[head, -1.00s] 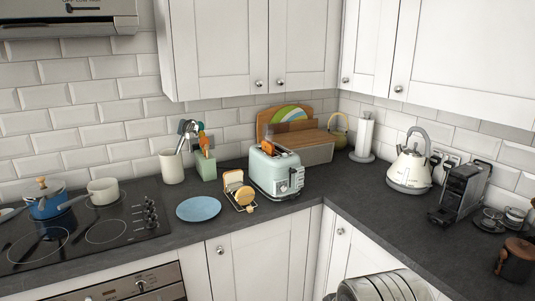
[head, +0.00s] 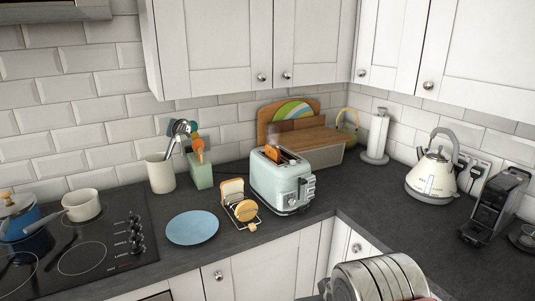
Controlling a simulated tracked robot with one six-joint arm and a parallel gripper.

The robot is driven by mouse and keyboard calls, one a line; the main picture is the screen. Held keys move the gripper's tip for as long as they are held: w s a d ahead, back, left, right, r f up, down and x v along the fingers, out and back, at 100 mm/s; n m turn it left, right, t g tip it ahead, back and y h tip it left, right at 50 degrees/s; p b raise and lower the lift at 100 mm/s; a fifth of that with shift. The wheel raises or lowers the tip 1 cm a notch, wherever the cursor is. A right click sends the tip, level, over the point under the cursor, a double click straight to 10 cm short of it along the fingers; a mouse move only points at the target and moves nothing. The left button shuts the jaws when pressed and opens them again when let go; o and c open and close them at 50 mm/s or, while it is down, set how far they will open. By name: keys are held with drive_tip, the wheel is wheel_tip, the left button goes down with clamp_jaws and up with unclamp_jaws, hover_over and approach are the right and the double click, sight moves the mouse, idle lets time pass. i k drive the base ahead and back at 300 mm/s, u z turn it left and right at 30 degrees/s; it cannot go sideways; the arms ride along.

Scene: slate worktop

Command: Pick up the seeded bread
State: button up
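A small wire rack (head: 252,224) on the slate worktop holds a pale slice of bread with an orange-brown crust (head: 232,188) and a rounder golden-brown piece (head: 245,210) in front of it. Browned bread (head: 280,154) stands up out of the slots of the pale mint toaster (head: 284,183). Seeds are too small to make out, so I cannot tell which piece is the seeded bread. Only a silvery, ribbed, rounded part of my arm shows at the bottom edge, right of centre. My gripper's fingers are not in view.
A blue plate (head: 192,227) lies left of the rack. The black hob (head: 75,245) with a blue pot (head: 20,218) and white saucepan (head: 82,205) is further left. A kettle (head: 433,175) and coffee machine (head: 495,205) stand right. The worktop between toaster and kettle is mostly clear.

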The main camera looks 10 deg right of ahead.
sight(274, 154)
drive_tip(key=i, duration=1.15)
drive_tip(key=u, duration=1.2)
